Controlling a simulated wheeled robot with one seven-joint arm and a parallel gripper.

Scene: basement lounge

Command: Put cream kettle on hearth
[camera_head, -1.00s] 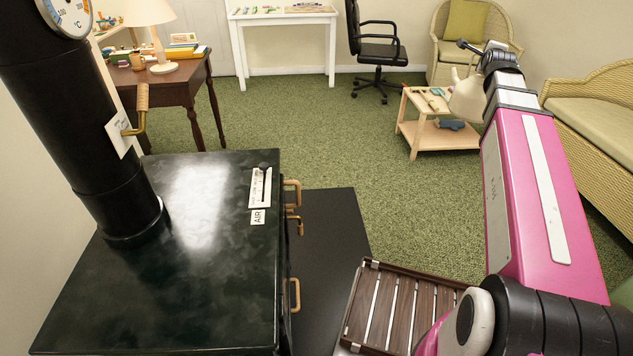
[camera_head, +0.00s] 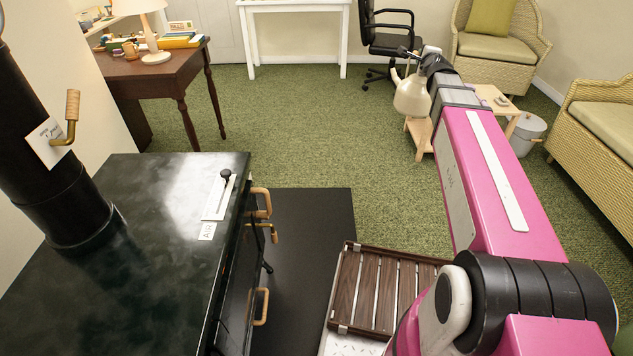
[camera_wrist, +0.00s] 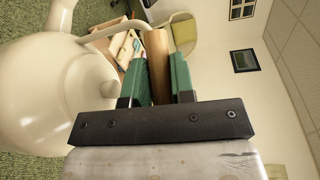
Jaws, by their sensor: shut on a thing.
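The cream kettle (camera_head: 413,94) hangs from my gripper (camera_head: 428,58) at the far end of my outstretched arm, in mid-air above the carpet. In the wrist view its large rounded cream body (camera_wrist: 45,90) fills the left side. The green fingers of my gripper (camera_wrist: 158,78) are shut on its wooden handle (camera_wrist: 158,62). The hearth appears to be the flat black floor plate (camera_head: 315,225) beside the dark stove (camera_head: 140,240). Its visible part is bare, and the kettle is beyond it, to the right. The stove and my body hide part of the plate.
The stove's brass-and-wood handles (camera_head: 262,305) stick out over the plate. A small wooden table (camera_head: 418,135) and a grey lidded bin (camera_head: 527,133) stand behind my arm. A brown desk (camera_head: 160,75) is at back left, a wicker sofa (camera_head: 600,120) at right. Open carpet (camera_head: 300,130) lies between.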

